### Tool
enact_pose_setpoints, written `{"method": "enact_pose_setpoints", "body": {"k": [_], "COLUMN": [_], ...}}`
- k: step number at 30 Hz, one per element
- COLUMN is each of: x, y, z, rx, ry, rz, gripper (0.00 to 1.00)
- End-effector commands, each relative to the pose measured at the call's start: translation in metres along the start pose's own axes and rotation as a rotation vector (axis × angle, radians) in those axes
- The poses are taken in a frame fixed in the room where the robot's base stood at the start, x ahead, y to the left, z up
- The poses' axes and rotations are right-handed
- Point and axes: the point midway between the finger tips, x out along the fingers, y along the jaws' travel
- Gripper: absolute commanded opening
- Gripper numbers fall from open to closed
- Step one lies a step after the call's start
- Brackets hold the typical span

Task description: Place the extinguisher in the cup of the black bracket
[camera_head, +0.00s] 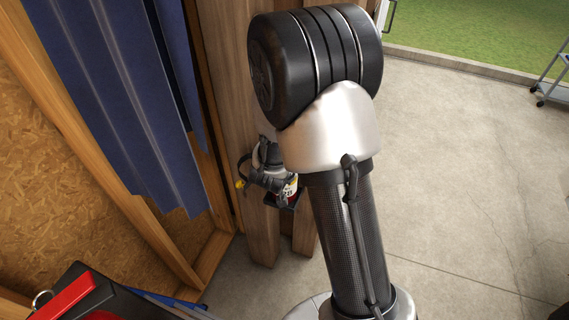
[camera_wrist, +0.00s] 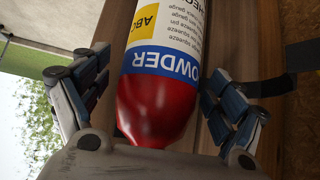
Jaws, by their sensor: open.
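The extinguisher (camera_head: 291,189) is a red cylinder with a white label, standing against the wooden post, partly hidden by my arm and gripper. In the wrist view the extinguisher (camera_wrist: 158,105) shows its red shoulder, blue band and label between my fingers. My gripper (camera_wrist: 158,65) is open, one finger on each side, with gaps visible beside the red body. In the head view my gripper (camera_head: 268,168) is at the extinguisher's upper part. The black bracket (camera_head: 285,203) shows as a dark edge around the extinguisher's bottom; how fully the base sits in the cup is hidden.
The wooden post (camera_head: 228,60) stands directly behind the extinguisher. A blue corrugated sheet (camera_head: 120,90) and wooden wall framing (camera_head: 150,235) are to the left. A red and black case (camera_head: 75,300) is at the lower left.

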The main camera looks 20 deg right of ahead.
Motion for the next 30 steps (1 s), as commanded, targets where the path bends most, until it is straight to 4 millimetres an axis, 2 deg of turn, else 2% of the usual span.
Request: {"method": "enact_pose_setpoints", "body": {"k": [1, 3, 9, 16, 20, 23, 25, 27, 30], "x": [-0.015, -0.031, -0.071, -0.094, -0.113, -0.148, -0.181, -0.218, -0.267], "y": [-0.001, -0.001, -0.001, -0.002, -0.018, -0.041, -0.055, -0.06, -0.054], "z": [-0.003, -0.003, -0.002, -0.002, -0.011, -0.021, -0.025, -0.024, -0.015], "rx": [-0.001, -0.001, -0.001, 0.001, 0.003, -0.012, -0.045, -0.095, -0.184], "ry": [0.002, 0.002, 0.001, -0.001, -0.017, -0.054, -0.091, -0.131, -0.189], "rz": [-0.003, -0.003, -0.003, -0.007, -0.09, -0.222, -0.321, -0.403, -0.474], "gripper": [0.88, 0.88, 0.88, 0.88, 0.88, 0.88, 0.88, 0.88, 0.88]}}
